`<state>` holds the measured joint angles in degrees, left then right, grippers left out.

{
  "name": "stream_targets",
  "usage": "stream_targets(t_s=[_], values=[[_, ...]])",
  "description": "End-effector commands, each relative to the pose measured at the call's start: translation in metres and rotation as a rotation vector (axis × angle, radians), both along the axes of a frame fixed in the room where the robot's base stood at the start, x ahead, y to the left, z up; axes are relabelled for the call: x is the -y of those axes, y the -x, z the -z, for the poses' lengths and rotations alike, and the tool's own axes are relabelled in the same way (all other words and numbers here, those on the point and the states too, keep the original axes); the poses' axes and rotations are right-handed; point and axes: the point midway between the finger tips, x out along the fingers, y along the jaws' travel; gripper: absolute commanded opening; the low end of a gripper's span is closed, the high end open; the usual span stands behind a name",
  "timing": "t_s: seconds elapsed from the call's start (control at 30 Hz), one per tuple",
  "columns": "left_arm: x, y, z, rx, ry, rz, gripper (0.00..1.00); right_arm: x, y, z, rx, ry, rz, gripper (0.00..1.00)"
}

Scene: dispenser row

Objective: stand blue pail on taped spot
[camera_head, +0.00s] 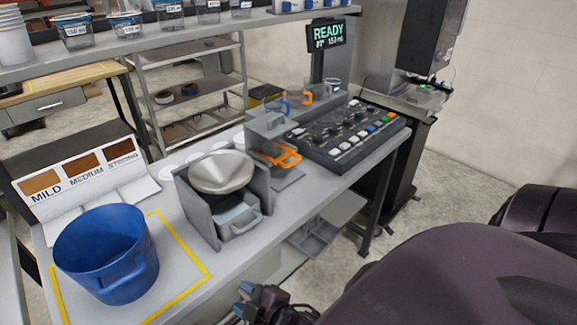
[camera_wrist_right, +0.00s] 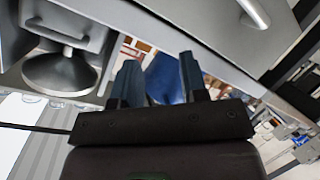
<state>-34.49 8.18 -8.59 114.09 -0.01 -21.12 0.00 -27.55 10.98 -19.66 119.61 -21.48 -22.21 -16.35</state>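The blue pail (camera_head: 107,258) stands upright on the counter at the lower left of the head view. Its base appears inside the yellow taped outline (camera_head: 190,249), and its handle faces the near side. Its body hides part of the tape. My right gripper (camera_head: 243,297) is low at the bottom of the head view, right of the pail and apart from it. In the right wrist view my right gripper (camera_wrist_right: 158,78) has its two fingers spread with nothing held. The blue pail (camera_wrist_right: 163,80) shows beyond the gap. My left gripper is not in view.
A grey stand with a metal funnel (camera_head: 222,171) is right of the taped spot. A button panel (camera_head: 345,133) and an orange-handled cup (camera_head: 279,154) are further along the counter. A MILD/MEDIUM/STRONG sign (camera_head: 82,172) stands behind the pail. Open floor is at right.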

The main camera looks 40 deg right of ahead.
Motion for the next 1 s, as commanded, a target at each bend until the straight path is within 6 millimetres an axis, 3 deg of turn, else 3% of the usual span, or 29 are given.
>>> stream_targets(t_s=[0.1, 0.3, 1.0], values=[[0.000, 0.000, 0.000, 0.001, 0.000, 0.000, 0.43, 0.039, 0.023, 0.040, -0.122, -0.259, 0.167, 0.40], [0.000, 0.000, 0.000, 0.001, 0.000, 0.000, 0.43, 0.075, 0.050, 0.071, -0.206, -0.524, 0.348, 0.40], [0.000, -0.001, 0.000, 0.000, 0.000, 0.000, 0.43, 0.080, 0.054, 0.076, -0.216, -0.564, 0.376, 0.40]])
